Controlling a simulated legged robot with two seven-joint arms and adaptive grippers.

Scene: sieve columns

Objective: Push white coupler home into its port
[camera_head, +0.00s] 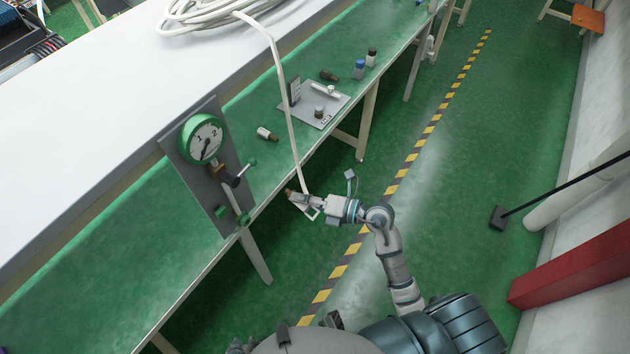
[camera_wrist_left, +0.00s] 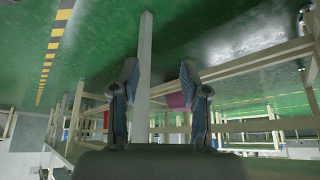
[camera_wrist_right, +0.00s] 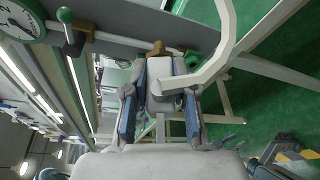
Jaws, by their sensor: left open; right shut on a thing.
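The white coupler (camera_wrist_right: 165,88), with a brass tip (camera_wrist_right: 158,48), is gripped by my right gripper (camera_wrist_right: 160,100). In the head view my right gripper (camera_head: 304,201) holds it in the air, off the bench edge, right of the gauge panel (camera_head: 206,165). A white hose (camera_head: 284,95) runs from it to a coil; it curves close by in the right wrist view. A pipe with green fittings (camera_head: 243,219) ends low on the panel, apart from the coupler; I cannot tell which fitting is the port. My left gripper (camera_wrist_left: 154,85) is open and empty.
The green bench (camera_head: 100,270) carries a white-and-black fitting (camera_head: 267,133) and a grey plate (camera_head: 315,103) with small parts. The panel has a round gauge (camera_head: 203,140) and a lever (camera_head: 241,172).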

